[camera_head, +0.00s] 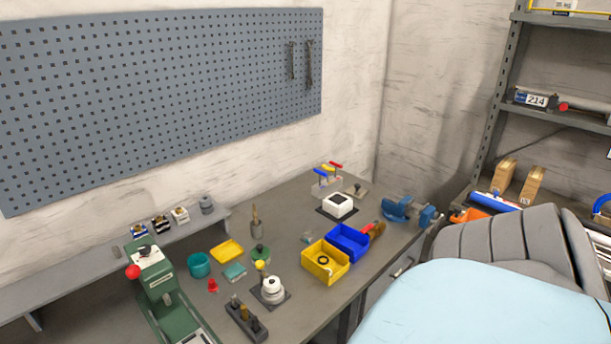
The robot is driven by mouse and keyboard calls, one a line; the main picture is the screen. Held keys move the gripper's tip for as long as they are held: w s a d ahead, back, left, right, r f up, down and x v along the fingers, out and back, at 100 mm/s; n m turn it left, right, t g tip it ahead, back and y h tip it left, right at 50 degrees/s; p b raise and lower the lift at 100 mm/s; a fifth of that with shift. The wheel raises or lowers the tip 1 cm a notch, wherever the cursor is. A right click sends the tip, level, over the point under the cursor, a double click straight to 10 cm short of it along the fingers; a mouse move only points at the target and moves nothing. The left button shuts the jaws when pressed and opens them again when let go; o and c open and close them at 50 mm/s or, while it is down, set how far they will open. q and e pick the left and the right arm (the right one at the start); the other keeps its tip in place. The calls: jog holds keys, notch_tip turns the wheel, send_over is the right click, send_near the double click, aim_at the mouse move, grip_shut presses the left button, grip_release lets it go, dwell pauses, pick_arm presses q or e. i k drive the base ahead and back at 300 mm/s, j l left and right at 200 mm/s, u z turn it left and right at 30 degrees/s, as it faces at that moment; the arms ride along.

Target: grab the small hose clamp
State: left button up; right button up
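No small hose clamp can be made out with certainty from this distance. A small dark ring (323,260) lies in the yellow bin (318,272) on the workbench (292,232); whether it is a clamp I cannot tell. The blue bin (362,250) stands right beside the yellow one, and its inside is mostly hidden by its walls. Neither of my grippers shows in the head view.
A green press with a red knob (134,271) stands at the bench's left. A blue vise (399,209) sits at its right end. Teal and yellow trays (227,250) and small tools crowd the middle. A light blue surface (480,305) fills the lower right.

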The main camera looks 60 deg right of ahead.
aim_at(306, 239)
jog(key=k+l, duration=0.15)
jog(key=l, duration=0.25)
jog(key=k+l+u, duration=0.1)
jog(key=l, duration=0.3)
jog(key=k+l, duration=0.25)
jog(key=l, duration=0.15)
jog(key=k+l+u, duration=0.1)
jog(key=l, duration=0.3)
jog(key=k+l, duration=0.25)
jog(key=l, duration=0.15)
jog(key=u, duration=0.05)
